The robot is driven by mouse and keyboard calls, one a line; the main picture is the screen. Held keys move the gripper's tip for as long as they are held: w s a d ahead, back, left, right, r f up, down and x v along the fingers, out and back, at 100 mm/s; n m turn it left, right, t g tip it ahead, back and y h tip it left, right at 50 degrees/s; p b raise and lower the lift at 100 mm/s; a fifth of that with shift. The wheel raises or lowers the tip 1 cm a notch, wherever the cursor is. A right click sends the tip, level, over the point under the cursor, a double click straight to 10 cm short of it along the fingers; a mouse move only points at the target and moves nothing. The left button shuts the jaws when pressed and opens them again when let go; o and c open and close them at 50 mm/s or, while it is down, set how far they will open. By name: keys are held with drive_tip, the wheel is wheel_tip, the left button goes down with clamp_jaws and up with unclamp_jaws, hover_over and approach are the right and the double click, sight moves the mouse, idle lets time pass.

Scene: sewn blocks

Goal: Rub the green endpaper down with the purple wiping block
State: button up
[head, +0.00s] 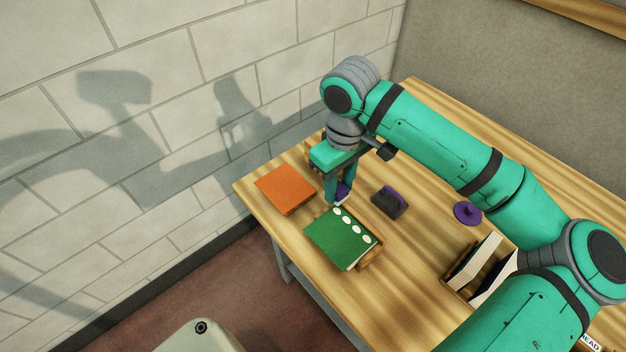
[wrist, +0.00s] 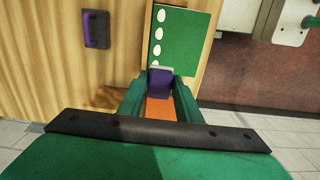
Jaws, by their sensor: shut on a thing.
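The green endpaper (head: 338,240) lies near the table's front edge in the head view, with several white oval spots in a row along one side. It also shows in the wrist view (wrist: 188,50), just beyond my gripper. My gripper (head: 338,190) is shut on the purple wiping block (wrist: 160,84), which has a pale grey edge or underside. The block (head: 343,191) is at the far end of the endpaper, by the row of spots. I cannot tell whether it touches the paper. My fingers partly hide the block.
An orange book or panel (head: 285,190) lies left of the endpaper. A dark block with a purple handle (head: 389,203) and a purple round knobbed thing (head: 467,213) stand to the right. A wooden rack (head: 459,277) holds books. Bare wooden table (head: 425,230) lies between.

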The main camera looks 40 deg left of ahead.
drive_tip(key=shift+s+a+f, duration=0.2)
drive_tip(key=shift+a, duration=0.15)
drive_tip(key=shift+f, duration=2.35)
